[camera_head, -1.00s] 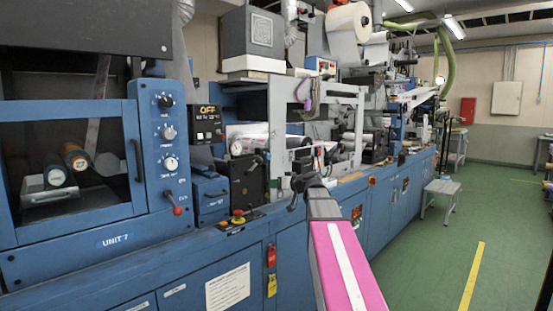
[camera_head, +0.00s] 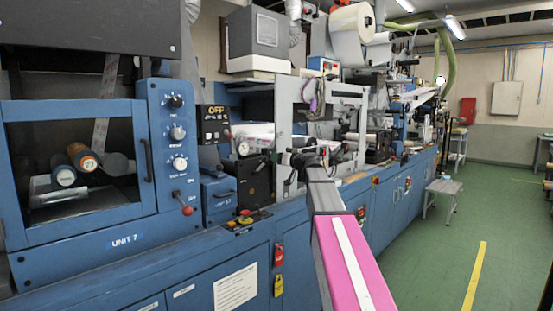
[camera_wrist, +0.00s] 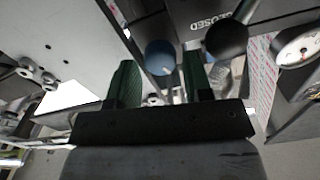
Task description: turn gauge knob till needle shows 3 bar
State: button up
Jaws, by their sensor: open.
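The round white gauge (camera_head: 243,148) sits on the machine's front, left of my gripper; in the wrist view the gauge (camera_wrist: 299,49) is at the right edge, partly cut off. Its needle is too small to read. My gripper (camera_wrist: 160,82) is open, with two dark green fingers apart and nothing held. A blue ball knob (camera_wrist: 162,57) appears between the fingertips; I cannot tell its depth. A black ball knob (camera_wrist: 226,38) is to its right, near the word "CLOSED". I cannot tell which knob belongs to the gauge. In the head view my gripper (camera_head: 298,158) is small and dark.
A red-tipped lever (camera_head: 187,210) is on the left panel. A pale metal frame (camera_head: 290,110) stands close to my gripper. The green floor (camera_head: 430,260) at right is open.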

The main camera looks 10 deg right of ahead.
jog(key=shift+x, duration=0.85)
jog(key=c, duration=0.7)
jog(key=shift+o, duration=0.2)
jog(key=shift+m, duration=0.3)
jog(key=m, duration=0.9)
